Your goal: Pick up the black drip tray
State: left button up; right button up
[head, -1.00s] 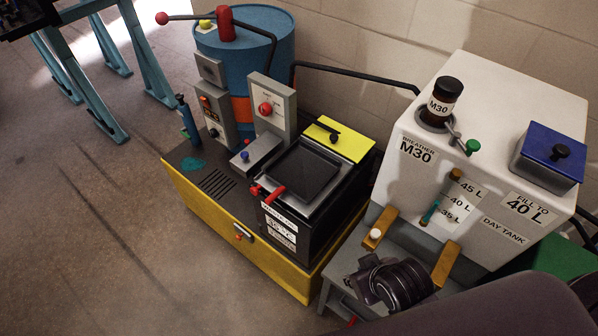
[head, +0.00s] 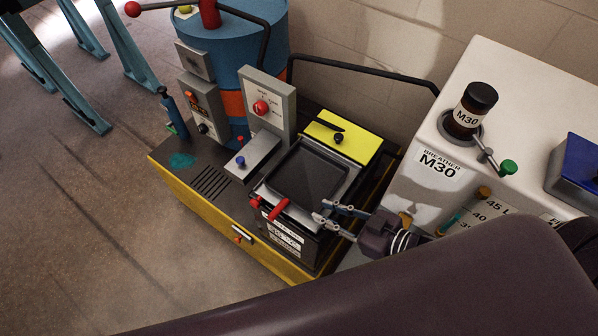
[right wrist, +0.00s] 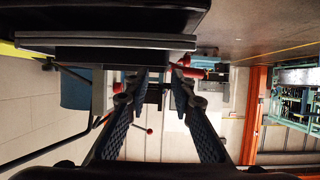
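The black drip tray (head: 307,175) is a flat, dark square with a lighter rim. It lies on top of the black box, which has a red handle at its front. My right gripper (head: 322,211) is at the tray's front right corner, fingers parted, with nothing visibly held. In the right wrist view, the two fingers (right wrist: 159,78) stand apart beneath a dark slab with a grey edge, perhaps the tray's rim or the box's top. I cannot tell whether a finger touches the rim. My left gripper is not in view.
A grey panel with a red knob (head: 262,107) stands behind the box, with a yellow plate (head: 343,137) at the back right. The white day tank (head: 490,75) is close on the right. A blue drum (head: 250,50) stands behind. Floor is free at left.

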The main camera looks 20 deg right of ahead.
aim_at(301, 205)
jog(key=shift+a+f+b, duration=0.1)
jog(key=shift+a+b, duration=0.2)
jog(key=shift+b, duration=0.15)
jog(key=shift+b+x, duration=0.6)
jog(key=shift+x, duration=0.25)
jog(key=b+x, duration=0.1)
jog(key=x, duration=0.1)
jog(key=b+x, duration=0.2)
jog(key=shift+a+b, duration=0.3)
jog(key=shift+a, duration=0.15)
jog(key=shift+w+a+f, duration=0.1)
jog(key=shift+w+a, duration=0.1)
jog(key=shift+w, duration=0.1)
jog(key=shift+w+a, duration=0.1)
grip_shut()
